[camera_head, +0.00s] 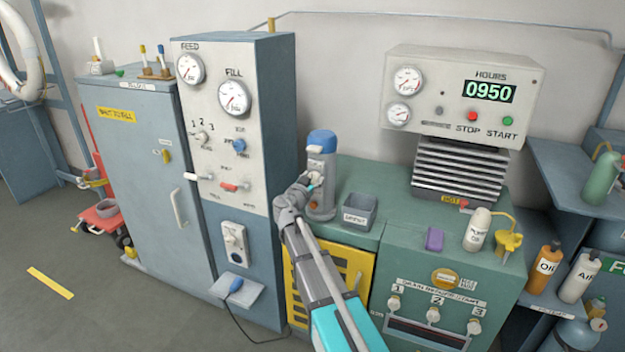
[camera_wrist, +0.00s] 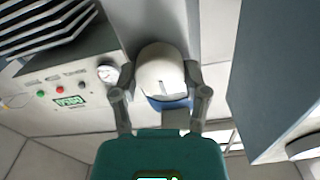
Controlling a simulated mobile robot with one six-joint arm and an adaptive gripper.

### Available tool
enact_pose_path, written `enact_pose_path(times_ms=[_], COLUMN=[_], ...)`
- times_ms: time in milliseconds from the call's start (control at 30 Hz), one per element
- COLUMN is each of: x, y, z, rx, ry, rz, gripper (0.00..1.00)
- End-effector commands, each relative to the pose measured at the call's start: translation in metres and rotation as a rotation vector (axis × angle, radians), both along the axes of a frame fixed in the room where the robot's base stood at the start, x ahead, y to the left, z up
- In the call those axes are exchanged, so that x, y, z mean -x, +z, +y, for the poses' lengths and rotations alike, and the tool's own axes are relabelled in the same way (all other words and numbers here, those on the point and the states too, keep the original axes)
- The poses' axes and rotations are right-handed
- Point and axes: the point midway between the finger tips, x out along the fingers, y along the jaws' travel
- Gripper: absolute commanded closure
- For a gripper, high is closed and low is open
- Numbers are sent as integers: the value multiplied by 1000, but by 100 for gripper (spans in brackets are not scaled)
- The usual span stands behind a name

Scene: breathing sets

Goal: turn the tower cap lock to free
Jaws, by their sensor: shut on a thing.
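The tower (camera_head: 320,190) is a grey upright cylinder with a blue cap (camera_head: 322,139), standing on the green bench. My gripper (camera_head: 306,183) is at its front left, below the cap. In the wrist view a white rounded knob (camera_wrist: 160,70) with a short dark line, apparently the cap lock, sits between the two fingers of my gripper (camera_wrist: 162,82). The fingers are shut on its sides. Some blue (camera_wrist: 175,103) shows just behind the knob. The grey tower body (camera_wrist: 160,20) fills the upper middle. Any lock markings are too small to read.
A grey open box (camera_head: 359,212) stands right of the tower. The tall gauge panel (camera_head: 225,130) rises close on the left. The finned unit (camera_head: 458,168) under the 0950 display stands behind right. A purple block (camera_head: 434,239) lies on the bench.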

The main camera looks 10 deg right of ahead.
Motion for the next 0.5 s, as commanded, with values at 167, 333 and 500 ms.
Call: enact_pose_path(times_ms=[167,333,500], x=[-1,-1,-1], y=[0,0,0], z=[0,0,1], rx=[43,119,226], ry=[0,0,0], rz=[30,85,163], gripper=[89,89,89])
